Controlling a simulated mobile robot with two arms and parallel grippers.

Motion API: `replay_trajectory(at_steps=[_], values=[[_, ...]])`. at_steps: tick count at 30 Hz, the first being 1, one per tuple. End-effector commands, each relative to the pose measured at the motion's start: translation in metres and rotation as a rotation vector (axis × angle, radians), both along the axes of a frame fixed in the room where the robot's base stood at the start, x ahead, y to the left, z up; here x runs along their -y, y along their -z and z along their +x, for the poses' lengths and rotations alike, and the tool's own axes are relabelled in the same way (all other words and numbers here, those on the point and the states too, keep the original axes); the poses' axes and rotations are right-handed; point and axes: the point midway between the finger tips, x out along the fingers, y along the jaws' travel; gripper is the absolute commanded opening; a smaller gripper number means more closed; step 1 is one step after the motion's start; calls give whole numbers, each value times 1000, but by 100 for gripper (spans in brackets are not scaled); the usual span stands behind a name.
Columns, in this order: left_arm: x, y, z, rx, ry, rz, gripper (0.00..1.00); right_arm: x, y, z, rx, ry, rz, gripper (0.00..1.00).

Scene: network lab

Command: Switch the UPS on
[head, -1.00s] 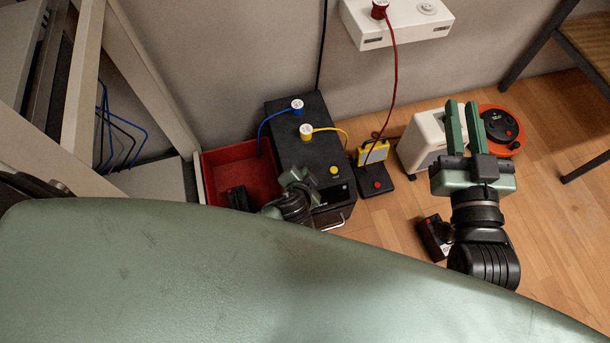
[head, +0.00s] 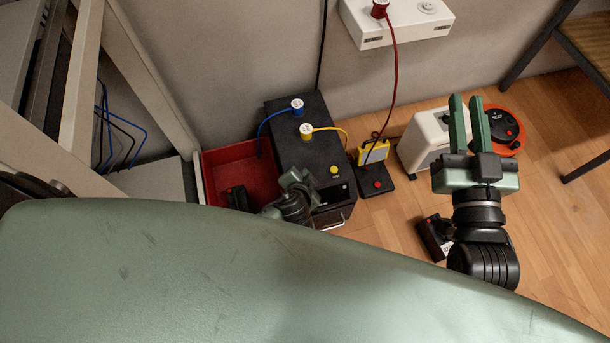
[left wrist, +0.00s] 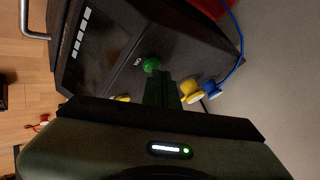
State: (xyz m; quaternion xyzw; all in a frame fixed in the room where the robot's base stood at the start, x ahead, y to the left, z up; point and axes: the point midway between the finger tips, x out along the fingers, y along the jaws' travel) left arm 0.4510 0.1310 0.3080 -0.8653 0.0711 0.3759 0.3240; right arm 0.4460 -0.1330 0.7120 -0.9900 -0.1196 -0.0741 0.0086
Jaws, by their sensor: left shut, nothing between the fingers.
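The UPS (head: 318,146) is a black box on the floor by the wall, with a blue plug (head: 297,104) and a yellow plug (head: 306,131) on top. A yellow button (head: 334,170) is near its front edge. In the left wrist view, a green button (left wrist: 151,64) is on the UPS top, and the front shows a row of white bars (left wrist: 81,32). My left gripper (head: 298,174) is shut and empty over the near left of the UPS. Its fingertips (left wrist: 161,80) are right by the green button; I cannot tell if they touch. My right gripper (head: 467,99) is open and empty.
A red bin (head: 240,170) stands left of the UPS. To the right are a small black device with a red button (head: 376,184), a white heater-like box (head: 421,138) and an orange cable reel (head: 503,130). A wall-mounted white socket box (head: 400,22) feeds a red cable.

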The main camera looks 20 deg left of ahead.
Motion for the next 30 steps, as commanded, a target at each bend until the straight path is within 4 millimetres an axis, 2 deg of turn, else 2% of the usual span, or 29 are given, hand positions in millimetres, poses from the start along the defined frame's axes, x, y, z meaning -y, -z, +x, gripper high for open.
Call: replay_trajectory(at_steps=[30], values=[[0, 2, 0, -2, -1, 1, 0, -2, -8, 0, 33, -4, 8, 20]])
